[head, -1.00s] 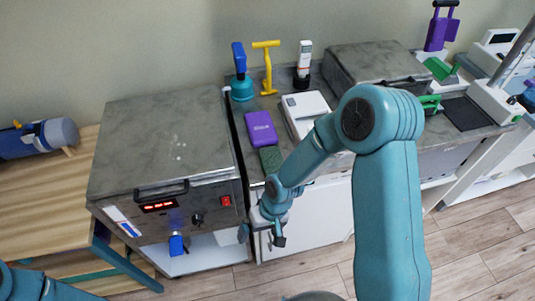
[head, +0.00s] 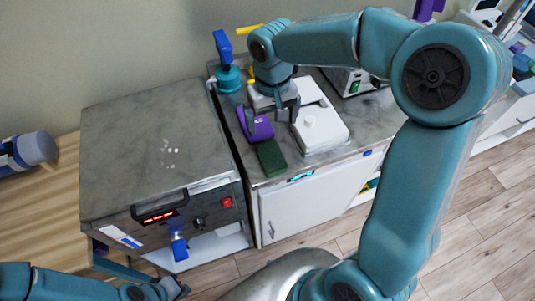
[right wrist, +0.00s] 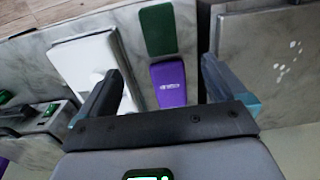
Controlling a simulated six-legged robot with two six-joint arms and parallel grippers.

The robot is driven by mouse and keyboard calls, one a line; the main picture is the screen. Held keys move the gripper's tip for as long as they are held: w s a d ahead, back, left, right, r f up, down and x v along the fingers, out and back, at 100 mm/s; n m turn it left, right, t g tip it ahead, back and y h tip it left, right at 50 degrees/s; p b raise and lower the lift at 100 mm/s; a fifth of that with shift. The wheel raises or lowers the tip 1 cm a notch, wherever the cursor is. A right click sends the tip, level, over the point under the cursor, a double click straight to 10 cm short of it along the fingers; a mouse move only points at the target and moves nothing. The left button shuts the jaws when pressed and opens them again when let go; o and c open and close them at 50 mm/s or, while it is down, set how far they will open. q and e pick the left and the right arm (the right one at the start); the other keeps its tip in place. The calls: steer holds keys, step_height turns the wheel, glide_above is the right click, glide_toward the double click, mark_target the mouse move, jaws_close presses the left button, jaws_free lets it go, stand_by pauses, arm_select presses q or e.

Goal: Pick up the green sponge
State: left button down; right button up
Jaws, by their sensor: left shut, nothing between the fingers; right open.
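The green sponge (head: 271,158) is a dark green block lying flat near the front edge of the counter, just in front of a purple block (head: 259,126). The sponge also shows at the top of the right wrist view (right wrist: 158,28). My right gripper (head: 272,115) is open and empty, pointing down over the purple block, behind the sponge. In the right wrist view the purple block (right wrist: 168,84) lies between the two spread fingers (right wrist: 160,90), and the sponge is beyond it. My left gripper (head: 176,288) is shut and empty at the lower left, far from the sponge.
A white flat device (head: 322,128) lies right of the sponge. A grey box with a red display (head: 157,214) stands close on the left. A teal-and-blue bottle (head: 228,78) stands behind. My right arm hides part of the counter.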

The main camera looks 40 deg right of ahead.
glide_above(272, 156)
step_height(272, 156, down, 9)
steer(key=shift+r, duration=0.1)
steer(key=shift+s+d+f+p, duration=0.1)
steer(key=shift+s+f+p, duration=0.05)
steer(key=shift+f+p, duration=0.35)
steer(key=f, duration=0.4)
steer(key=shift+w+f+p, duration=0.1)
steer(key=shift+w+p, duration=0.15)
steer(key=shift+p, duration=0.1)
steer(key=shift+f, duration=0.4)
steer(key=shift+s, duration=0.15)
